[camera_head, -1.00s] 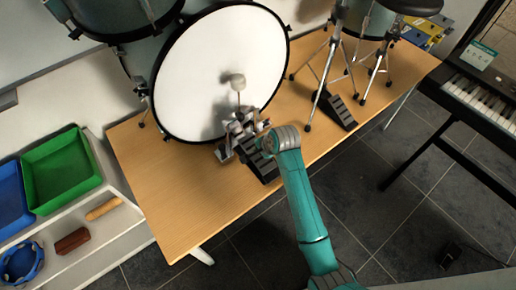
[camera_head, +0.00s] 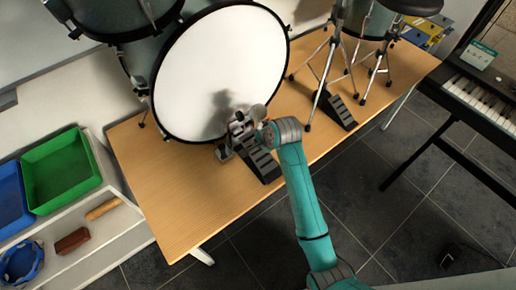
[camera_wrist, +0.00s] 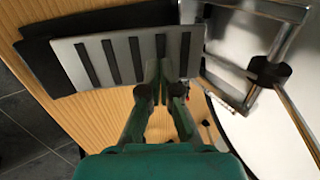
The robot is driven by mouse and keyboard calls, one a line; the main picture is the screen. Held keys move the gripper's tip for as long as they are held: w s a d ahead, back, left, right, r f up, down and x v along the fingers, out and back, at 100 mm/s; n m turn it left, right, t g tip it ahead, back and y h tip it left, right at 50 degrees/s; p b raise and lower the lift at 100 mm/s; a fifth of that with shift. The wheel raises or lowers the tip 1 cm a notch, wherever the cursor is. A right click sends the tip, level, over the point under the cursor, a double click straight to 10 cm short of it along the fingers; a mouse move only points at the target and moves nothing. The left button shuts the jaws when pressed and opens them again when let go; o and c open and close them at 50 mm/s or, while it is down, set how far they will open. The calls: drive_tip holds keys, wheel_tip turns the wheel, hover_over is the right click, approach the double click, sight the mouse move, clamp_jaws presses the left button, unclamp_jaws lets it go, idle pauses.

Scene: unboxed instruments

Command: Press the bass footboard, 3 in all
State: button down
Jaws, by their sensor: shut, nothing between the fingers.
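The bass footboard (camera_head: 262,166) is a grey plate with dark stripes, in front of the bass drum on the wooden platform. In the wrist view the silver footboard (camera_wrist: 118,57) with black bars lies across the upper left, over a black base. My gripper (camera_wrist: 165,72) is shut and empty, its fingertips over the footboard's end near the metal pedal frame (camera_wrist: 262,40). I cannot tell whether they touch it. In the head view my wrist hides the fingertips. The beater (camera_head: 258,112) leans back from the white drumhead (camera_head: 215,65), close to my wrist.
A second pedal (camera_head: 338,112) and chrome stand legs (camera_head: 318,95) stand to the right. A keyboard (camera_head: 480,95) is at the far right. Green (camera_head: 62,168) and blue bins are on the left shelf. The platform's (camera_head: 170,205) front left is clear.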

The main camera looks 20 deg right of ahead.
sight(258, 150)
drive_tip(key=shift+f, duration=2.2)
drive_tip(key=shift+r, duration=2.2)
drive_tip(key=v, duration=0.7)
